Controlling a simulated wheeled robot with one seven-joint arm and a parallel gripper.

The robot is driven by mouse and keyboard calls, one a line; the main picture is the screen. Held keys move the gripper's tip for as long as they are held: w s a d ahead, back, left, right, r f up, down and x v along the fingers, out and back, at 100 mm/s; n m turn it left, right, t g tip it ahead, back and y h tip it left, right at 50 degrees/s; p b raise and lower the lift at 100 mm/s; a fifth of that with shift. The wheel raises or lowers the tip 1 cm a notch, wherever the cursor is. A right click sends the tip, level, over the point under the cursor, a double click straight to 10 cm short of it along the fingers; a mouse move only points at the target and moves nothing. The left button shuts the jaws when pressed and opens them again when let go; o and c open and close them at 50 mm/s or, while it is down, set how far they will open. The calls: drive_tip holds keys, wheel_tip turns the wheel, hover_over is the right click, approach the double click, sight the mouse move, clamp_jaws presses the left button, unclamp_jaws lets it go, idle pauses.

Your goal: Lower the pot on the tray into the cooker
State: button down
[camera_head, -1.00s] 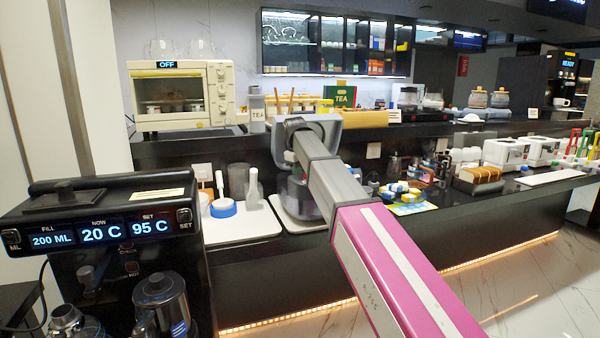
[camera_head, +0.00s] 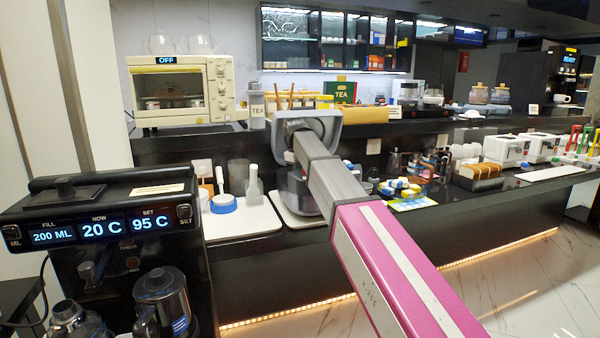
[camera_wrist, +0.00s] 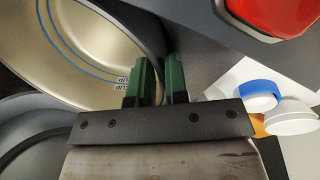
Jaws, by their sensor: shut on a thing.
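In the wrist view a pot (camera_wrist: 85,45) with a pale gold inside, blue level lines and a dark rim fills the upper left. My gripper (camera_wrist: 158,82) has its two green fingers close together on either side of the pot's rim. A grey rounded surface (camera_wrist: 30,125) lies below the pot at lower left; I cannot tell if it is the cooker. In the head view my arm hides the gripper and most of what is under it. A grey, dark-bodied appliance, seemingly the cooker (camera_head: 298,192), shows in part behind my arm. The pale tray (camera_head: 250,222) lies left of it.
A blue-and-white round item (camera_head: 223,204) and a white scoop (camera_head: 253,187) stand on the tray. A red panel (camera_wrist: 285,12) is at the wrist view's upper right. A toaster oven (camera_head: 180,92) stands on the shelf behind. A water dispenser (camera_head: 110,225) is at near left.

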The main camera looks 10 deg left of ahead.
drive_tip(key=shift+f, duration=0.1)
drive_tip(key=c, duration=1.1)
unclamp_jaws()
drive_tip(key=shift+o, duration=0.2)
